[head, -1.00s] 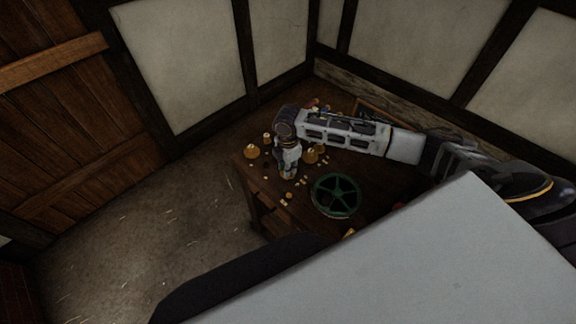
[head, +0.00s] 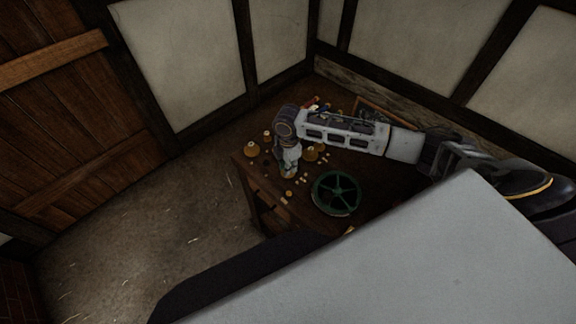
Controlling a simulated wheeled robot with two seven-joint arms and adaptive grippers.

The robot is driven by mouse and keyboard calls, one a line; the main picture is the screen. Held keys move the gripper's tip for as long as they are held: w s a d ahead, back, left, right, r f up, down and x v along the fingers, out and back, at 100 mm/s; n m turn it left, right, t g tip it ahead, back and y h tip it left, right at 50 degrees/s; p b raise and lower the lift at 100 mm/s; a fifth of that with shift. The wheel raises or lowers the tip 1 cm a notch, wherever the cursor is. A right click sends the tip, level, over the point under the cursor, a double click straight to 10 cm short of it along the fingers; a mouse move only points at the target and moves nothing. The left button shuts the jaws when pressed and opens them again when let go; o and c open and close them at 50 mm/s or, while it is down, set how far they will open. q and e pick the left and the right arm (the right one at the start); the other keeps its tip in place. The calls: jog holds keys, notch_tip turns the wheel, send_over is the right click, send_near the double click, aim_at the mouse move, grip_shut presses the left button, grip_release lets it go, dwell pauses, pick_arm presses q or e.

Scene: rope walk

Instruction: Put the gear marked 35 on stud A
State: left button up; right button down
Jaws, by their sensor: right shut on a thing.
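My right gripper (head: 288,173) points down over the left part of the wooden table. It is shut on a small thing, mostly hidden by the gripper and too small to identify. A green spoked wheel (head: 336,193) lies on the table to the right of the gripper and apart from it. Brass-coloured round pieces stand by the gripper, one to its left (head: 252,150) and one to its right (head: 311,153). I cannot read the number 35 or a letter A on anything. My left gripper is out of view.
Several small pale pieces (head: 289,194) lie scattered on the dark wooden table (head: 381,184) around the gripper. Small coloured items lie at the back near a wooden frame (head: 372,104). Walls stand close behind the table. The floor (head: 190,210) to the left is clear.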

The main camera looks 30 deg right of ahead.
jog(key=shift+p, duration=0.45)
dwell(0.3)
jog(key=shift+f, duration=0.45)
dwell(1.0)
jog(key=c, duration=1.3)
grip_release()
jog(key=shift+o, duration=0.2)
jog(key=shift+r+p, duration=1.55)
jog(key=shift+p, duration=0.3)
jog(key=shift+r+p, duration=0.7)
jog(key=shift+r, duration=1.75)
